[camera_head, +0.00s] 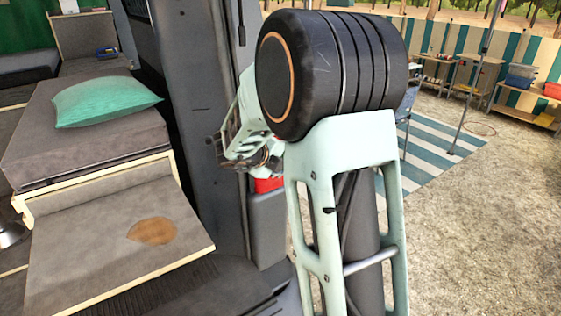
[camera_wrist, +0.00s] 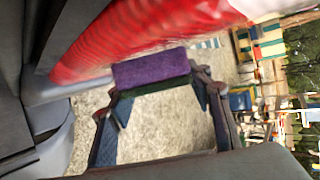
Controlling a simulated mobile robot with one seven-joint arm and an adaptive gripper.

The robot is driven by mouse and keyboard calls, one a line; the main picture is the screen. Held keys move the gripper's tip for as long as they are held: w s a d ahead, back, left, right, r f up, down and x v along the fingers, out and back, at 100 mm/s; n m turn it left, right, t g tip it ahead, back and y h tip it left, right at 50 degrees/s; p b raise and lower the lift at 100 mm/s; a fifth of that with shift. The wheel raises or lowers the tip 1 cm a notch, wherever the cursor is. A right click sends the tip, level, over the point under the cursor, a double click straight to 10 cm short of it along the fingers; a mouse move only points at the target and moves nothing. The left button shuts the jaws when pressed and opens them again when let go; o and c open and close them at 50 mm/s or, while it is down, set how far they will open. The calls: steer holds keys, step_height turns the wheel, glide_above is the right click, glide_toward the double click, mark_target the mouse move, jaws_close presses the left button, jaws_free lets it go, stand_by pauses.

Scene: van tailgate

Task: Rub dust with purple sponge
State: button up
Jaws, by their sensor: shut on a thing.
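The dust is a brown, roughly oval patch (camera_head: 152,231) on the grey-brown carpeted panel at the lower left of the head view. The purple sponge (camera_wrist: 150,67) has a dark green underside and shows in the wrist view. My gripper (camera_wrist: 154,82) is shut on it, with a finger at each side. In the head view my gripper (camera_head: 248,158) is partly hidden behind my arm, beside the dark van pillar, to the right of and apart from the dust. I cannot make out the sponge in the head view.
A red object (camera_wrist: 150,32) lies close beyond the sponge in the wrist view; red also shows beside the pillar in the head view (camera_head: 268,184). A green pillow (camera_head: 105,101) lies on the raised bench. The dark pillar (camera_head: 200,120) stands between my gripper and the dusty panel (camera_head: 90,245).

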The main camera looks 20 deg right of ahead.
steer(key=shift+w+d+r+p, duration=0.1)
steer(key=shift+d+r+p, duration=0.05)
steer(key=shift+r+p, duration=0.85)
steer(key=shift+s+a+f, duration=0.1)
steer(key=shift+s+a, duration=0.1)
steer(key=shift+a, duration=0.7)
steer(key=shift+s+a, duration=0.2)
steer(key=shift+a, duration=0.7)
steer(key=shift+d+r+p, duration=0.2)
steer(key=shift+r+p, duration=0.65)
steer(key=shift+p, duration=0.5)
steer(key=shift+w+d, duration=0.2)
steer(key=shift+d, duration=0.6)
steer(key=shift+w+d, duration=0.2)
steer(key=shift+d, duration=0.6)
steer(key=s+d, duration=0.1)
steer(key=s, duration=0.5)
steer(key=shift+b, duration=0.45)
